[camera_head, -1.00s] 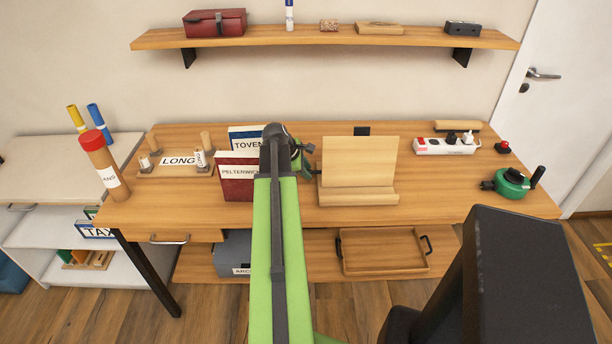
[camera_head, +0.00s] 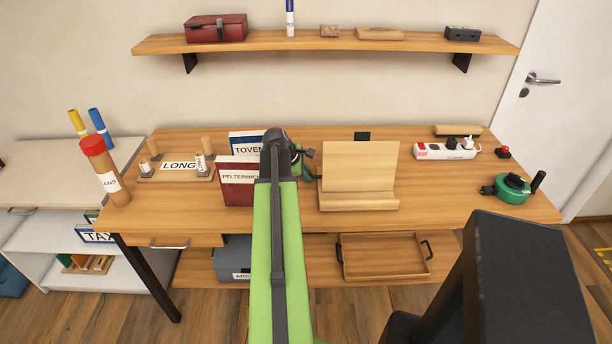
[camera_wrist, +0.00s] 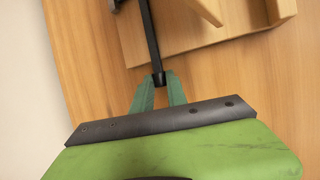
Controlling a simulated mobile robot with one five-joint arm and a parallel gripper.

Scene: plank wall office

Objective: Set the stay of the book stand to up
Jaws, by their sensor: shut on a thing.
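The light wooden book stand (camera_head: 360,168) stands upright on the desk, with its tilted back board and front ledge facing me. In the wrist view, parts of its wooden frame (camera_wrist: 180,38) show from close up. A thin black rod (camera_wrist: 150,38), which seems to be its stay, runs beside the wood down to my gripper. My gripper (camera_wrist: 159,84) has its green fingers closed on the end of this rod. In the head view, my gripper (camera_head: 311,165) is at the stand's left edge, partly hidden by my arm. The stay behind the board is hidden there.
A red book (camera_head: 238,190) and a blue book (camera_head: 246,142) stand close left of my arm. A white power strip (camera_head: 446,150) and a green device (camera_head: 512,188) lie to the right. A wooden tray (camera_head: 385,270) is on the shelf below. The wall shelf (camera_head: 330,42) hangs above.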

